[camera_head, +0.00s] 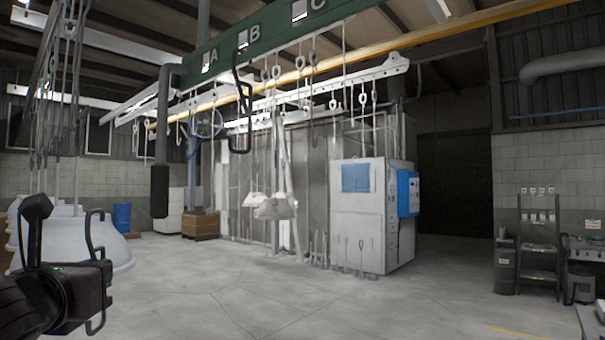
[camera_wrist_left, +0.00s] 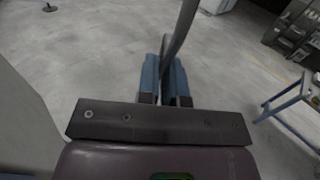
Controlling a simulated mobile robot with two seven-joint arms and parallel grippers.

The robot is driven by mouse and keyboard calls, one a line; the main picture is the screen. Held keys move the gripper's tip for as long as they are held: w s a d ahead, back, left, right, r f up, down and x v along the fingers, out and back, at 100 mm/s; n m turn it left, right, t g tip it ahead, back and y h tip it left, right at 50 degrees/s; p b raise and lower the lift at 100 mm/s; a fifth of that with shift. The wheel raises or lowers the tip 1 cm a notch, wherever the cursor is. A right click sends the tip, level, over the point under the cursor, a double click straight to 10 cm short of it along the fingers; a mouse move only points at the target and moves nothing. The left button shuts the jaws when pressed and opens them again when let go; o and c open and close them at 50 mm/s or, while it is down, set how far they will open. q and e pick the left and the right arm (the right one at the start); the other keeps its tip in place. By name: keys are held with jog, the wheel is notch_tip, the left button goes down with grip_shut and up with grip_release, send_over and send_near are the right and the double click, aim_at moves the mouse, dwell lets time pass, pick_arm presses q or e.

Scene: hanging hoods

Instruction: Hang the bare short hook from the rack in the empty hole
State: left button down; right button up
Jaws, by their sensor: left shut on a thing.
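My left gripper (camera_head: 99,266) is at the lower left of the head view, shut on a dark short hook (camera_head: 89,232). The hook stands roughly upright, with a bent top and a curved lower end below the gripper. In the left wrist view its grey rod (camera_wrist_left: 182,28) runs up between the blue-grey fingers (camera_wrist_left: 166,85). No hood is on it. The green beam (camera_head: 270,42) marked A, B and C crosses overhead, with a light hole by each letter. A dark hook (camera_head: 243,100) hangs below B.
White hoods (camera_head: 70,238) hang close at the left, beside my left gripper. A white cabinet (camera_head: 358,225) stands mid-right. The central floor is clear.

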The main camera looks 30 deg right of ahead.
pick_arm(q)
jog(key=s+d+r+m+g+h, duration=0.25)
jog(key=s+d+r, duration=0.3)
jog(key=r, duration=0.35)
jog(key=s+d+r+m+g+h, duration=0.1)
jog(key=s+d+r+h, duration=0.2)
jog(key=s+d+r, duration=0.5)
jog(key=s+d+r+m+g+h, duration=0.1)
jog(key=s+d+r+m, duration=0.1)
jog(key=s+r, duration=0.6)
jog(key=s+d+r+m+g+h, duration=0.15)
jog(key=s+r, duration=0.25)
jog(key=s, duration=0.8)
jog(key=x, duration=0.9)
jog(key=shift+s+d+f+p, duration=0.15)
jog(key=shift+s+f+p, duration=0.15)
jog(key=shift+p, duration=0.15)
jog(key=shift+w+d, duration=0.2)
jog(key=shift+w+d+p, duration=0.15)
jog(key=shift+d+p, duration=0.05)
jog(key=shift+p, duration=0.15)
jog(key=shift+p+x, duration=0.5)
jog(key=shift+x, duration=0.5)
